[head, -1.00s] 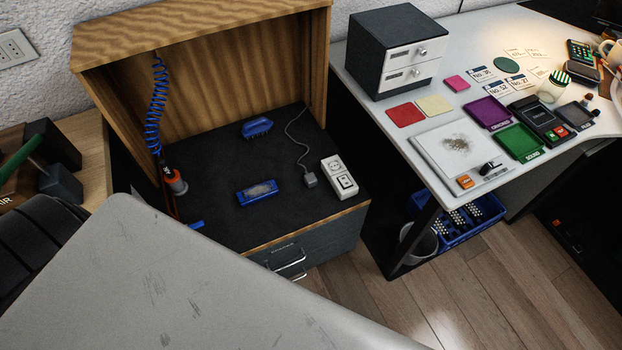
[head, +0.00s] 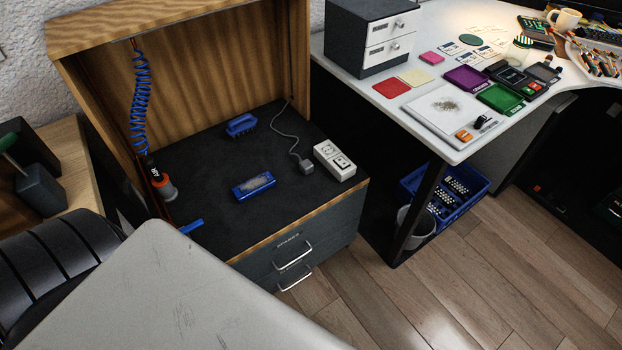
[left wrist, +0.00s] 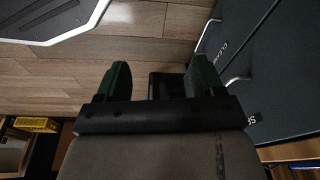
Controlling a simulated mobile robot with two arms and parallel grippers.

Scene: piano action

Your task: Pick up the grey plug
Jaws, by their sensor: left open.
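The grey plug (head: 306,166) lies on the black top of the wooden cabinet in the head view. Its dark cord (head: 284,133) runs back to the rear right corner of the cabinet. The plug is beside a white socket block (head: 335,161) and apart from it. My left gripper (left wrist: 159,80) shows only in the left wrist view. Its two green fingers are apart with nothing between them, above the wooden floor and next to the cabinet drawers. My right gripper is in neither view.
A blue brush (head: 240,125) and a blue sponge-like block (head: 254,187) lie on the cabinet top (head: 225,160). A coiled blue hose (head: 140,90) hangs at the left. A white desk (head: 400,108) with small trays stands at the right. Drawer handles (head: 295,257) stick out in front.

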